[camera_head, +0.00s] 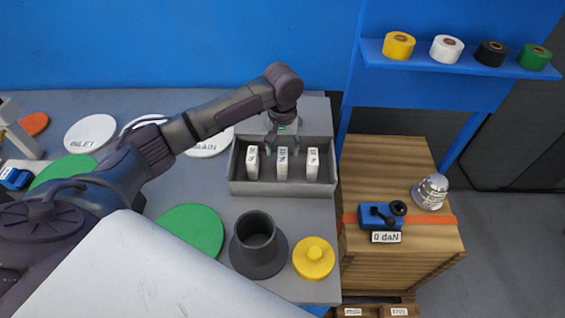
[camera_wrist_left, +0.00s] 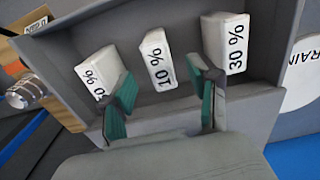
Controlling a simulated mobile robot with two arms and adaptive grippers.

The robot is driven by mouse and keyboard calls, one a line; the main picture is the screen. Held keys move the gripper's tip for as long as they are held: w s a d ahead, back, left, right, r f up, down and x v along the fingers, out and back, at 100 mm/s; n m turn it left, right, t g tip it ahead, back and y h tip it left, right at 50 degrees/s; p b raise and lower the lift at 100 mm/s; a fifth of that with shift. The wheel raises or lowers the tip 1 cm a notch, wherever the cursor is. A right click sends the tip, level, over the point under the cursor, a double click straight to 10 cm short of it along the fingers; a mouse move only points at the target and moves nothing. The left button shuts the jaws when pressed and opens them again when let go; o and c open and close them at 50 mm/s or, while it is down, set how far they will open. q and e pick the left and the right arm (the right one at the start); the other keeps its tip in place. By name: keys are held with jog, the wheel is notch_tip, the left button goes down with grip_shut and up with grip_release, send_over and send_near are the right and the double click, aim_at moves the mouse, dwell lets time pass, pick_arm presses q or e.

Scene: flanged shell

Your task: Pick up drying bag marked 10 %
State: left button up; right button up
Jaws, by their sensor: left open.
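Three white bags stand in a grey open tray (camera_head: 240,188). In the left wrist view the middle one is the drying bag marked 10 % (camera_wrist_left: 158,58); in the head view it is the middle bag (camera_head: 282,167). A bag marked 30 % (camera_wrist_left: 226,42) stands to its right in the wrist view, and another bag (camera_wrist_left: 98,72), its label partly hidden by a finger, to its left. My left gripper (camera_head: 283,146) is over the back of the tray, close to the middle bag. Its green-padded fingers (camera_wrist_left: 164,100) are apart with nothing between them. My right gripper is out of view.
In front of the tray stand a dark flanged cylinder (camera_head: 257,240), a yellow knobbed lid (camera_head: 313,258) and a green disc (camera_head: 192,230). A wooden crate (camera_head: 385,160) to the right carries a blue device (camera_head: 378,216) and a metal dome (camera_head: 430,191). Tape rolls line a blue shelf (camera_head: 455,68).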

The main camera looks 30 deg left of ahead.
aim_at(282, 155)
pick_arm(q)
jog(key=shift+f+p, duration=0.6)
jog(key=shift+f, duration=2.4)
grip_shut()
